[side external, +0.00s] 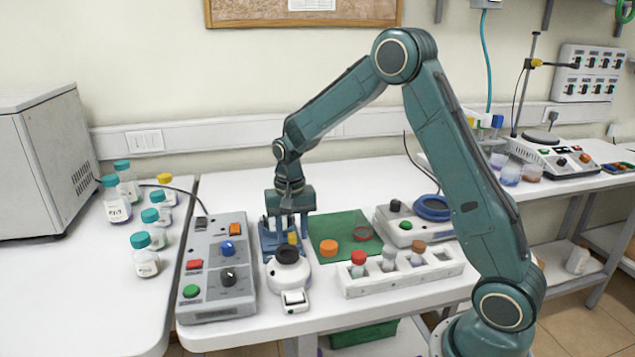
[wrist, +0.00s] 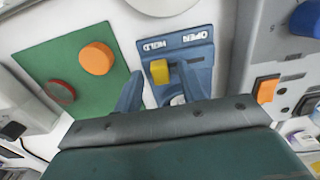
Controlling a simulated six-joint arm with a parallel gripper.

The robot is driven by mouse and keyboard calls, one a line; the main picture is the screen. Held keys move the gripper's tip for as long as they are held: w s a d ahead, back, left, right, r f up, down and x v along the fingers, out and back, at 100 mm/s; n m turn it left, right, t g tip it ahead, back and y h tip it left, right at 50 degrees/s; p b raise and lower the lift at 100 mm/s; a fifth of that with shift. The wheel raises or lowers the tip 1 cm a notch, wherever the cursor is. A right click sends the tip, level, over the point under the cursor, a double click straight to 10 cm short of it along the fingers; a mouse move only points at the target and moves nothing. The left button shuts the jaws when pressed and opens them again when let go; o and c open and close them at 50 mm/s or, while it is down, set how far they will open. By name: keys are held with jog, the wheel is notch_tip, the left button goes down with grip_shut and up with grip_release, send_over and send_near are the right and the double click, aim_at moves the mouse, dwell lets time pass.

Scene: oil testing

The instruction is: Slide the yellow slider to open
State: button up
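The yellow slider (wrist: 160,72) is a small block on a blue holder (wrist: 182,42) marked OPEN and HOLD. In the wrist view it sits at the HOLD end, with the OPEN mark to its right. It also shows in the side view (side external: 292,238), where the blue holder (side external: 267,241) stands behind the round white device. My gripper (side external: 290,226) points down over the holder. In the wrist view my gripper (wrist: 166,80) has its fingers apart, one on each side of the slider. I see a gap between slider and left finger; contact on the right is unclear.
A grey control box (side external: 222,270) stands close on the left. The white device with a black top (side external: 287,256) is just in front. A green mat (side external: 338,228) with an orange cap (side external: 328,247) lies to the right, behind a white vial rack (side external: 400,275).

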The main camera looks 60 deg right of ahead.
aim_at(270, 246)
grip_shut()
jog(key=shift+w+a, duration=1.9)
grip_release()
jog(key=shift+r, duration=0.15)
